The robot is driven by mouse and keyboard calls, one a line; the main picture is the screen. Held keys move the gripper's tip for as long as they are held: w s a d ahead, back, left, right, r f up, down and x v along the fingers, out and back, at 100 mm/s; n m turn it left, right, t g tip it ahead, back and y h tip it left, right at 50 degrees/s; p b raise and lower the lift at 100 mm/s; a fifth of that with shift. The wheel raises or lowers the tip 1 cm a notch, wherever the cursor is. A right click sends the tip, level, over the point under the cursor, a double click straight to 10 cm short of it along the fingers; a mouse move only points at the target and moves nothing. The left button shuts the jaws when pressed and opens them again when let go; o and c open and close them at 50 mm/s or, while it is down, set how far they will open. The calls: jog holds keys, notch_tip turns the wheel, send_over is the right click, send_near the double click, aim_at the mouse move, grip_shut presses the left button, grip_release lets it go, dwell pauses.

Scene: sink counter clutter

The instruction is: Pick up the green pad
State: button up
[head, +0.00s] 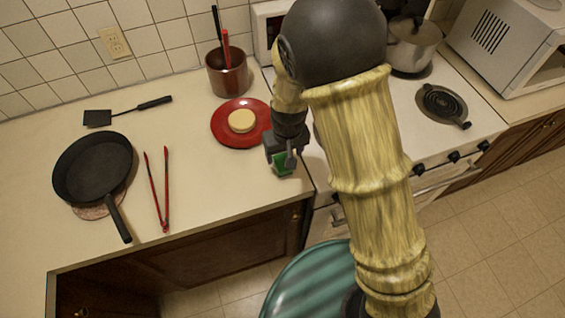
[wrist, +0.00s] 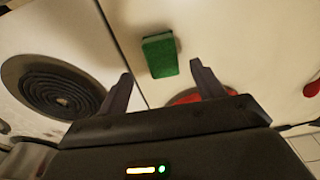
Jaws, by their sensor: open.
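The green pad (wrist: 160,56) is a small rectangular block lying on the counter. In the wrist view it lies ahead of my gripper (wrist: 162,82), roughly between the lines of the two open fingers. In the head view the green pad (head: 281,163) shows partly beneath my gripper (head: 283,158), which covers much of it. My gripper is open, with nothing visible between its fingers. I cannot tell the exact height of the fingers above the pad.
A red plate (head: 221,133) with a pale round item (head: 242,121) stands just left of my gripper. A red-brown pot (head: 228,74) with utensils is behind. The stove (head: 400,120) is right. Red tongs (head: 154,190), a black pan (head: 92,165) and a spatula (head: 97,117) lie further left.

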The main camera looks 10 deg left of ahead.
aim_at(282, 161)
dwell(0.3)
jog(key=shift+w+a+f+p, duration=0.1)
jog(key=shift+a+f+p, duration=0.2)
jog(key=shift+f, duration=1)
jog(key=shift+w+a+f+p, duration=0.1)
jog(key=shift+f+p, duration=0.25)
jog(key=shift+f, duration=0.95)
jog(key=shift+d, duration=0.1)
jog(key=shift+c, duration=0.5)
jog(key=c, duration=1)
notch_tip(282, 161, up, 10)
jog(key=shift+r+b, duration=0.1)
jog(key=shift+b, duration=0.4)
